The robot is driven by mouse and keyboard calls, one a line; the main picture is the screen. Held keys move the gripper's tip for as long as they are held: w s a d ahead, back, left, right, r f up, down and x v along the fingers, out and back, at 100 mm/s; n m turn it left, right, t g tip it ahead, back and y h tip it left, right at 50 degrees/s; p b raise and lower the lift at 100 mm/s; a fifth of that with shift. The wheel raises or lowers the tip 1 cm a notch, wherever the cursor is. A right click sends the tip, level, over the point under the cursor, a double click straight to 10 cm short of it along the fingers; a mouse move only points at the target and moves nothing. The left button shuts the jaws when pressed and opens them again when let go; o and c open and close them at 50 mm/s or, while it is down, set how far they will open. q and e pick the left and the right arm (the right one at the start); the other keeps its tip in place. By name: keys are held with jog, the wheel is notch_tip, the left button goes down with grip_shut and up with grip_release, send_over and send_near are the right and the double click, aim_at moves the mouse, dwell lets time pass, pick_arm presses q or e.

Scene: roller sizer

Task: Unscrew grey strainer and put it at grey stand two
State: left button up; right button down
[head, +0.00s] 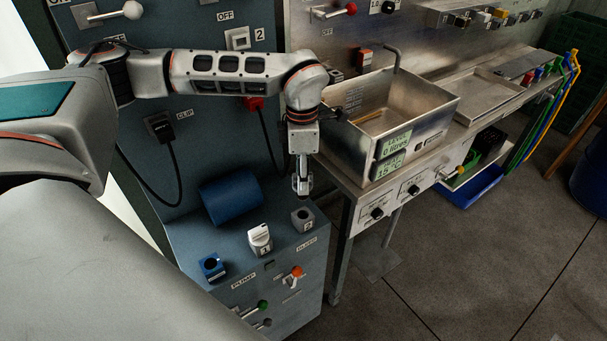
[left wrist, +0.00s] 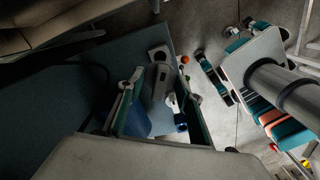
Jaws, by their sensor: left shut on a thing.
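My left gripper (head: 302,187) points straight down above grey stand two (head: 302,220), a small grey block marked 2 at the right of the blue cabinet top. The gripper is shut on a small grey thing, which looks like the grey strainer; the fingers hide most of it. In the left wrist view, a grey shape (left wrist: 157,92) shows between the two fingers. The held thing appears slightly above the stand; I cannot tell whether they touch. My right gripper is not in view.
A white-topped item on stand one (head: 260,240) and a blue stand (head: 212,266) are to the left. A blue cylinder (head: 232,196) lies behind them. A steel basin (head: 385,115) stands to the right. Levers with an orange knob (head: 297,271) project from the cabinet front.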

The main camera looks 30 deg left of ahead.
pick_arm(q)
jog(key=shift+f, duration=0.1)
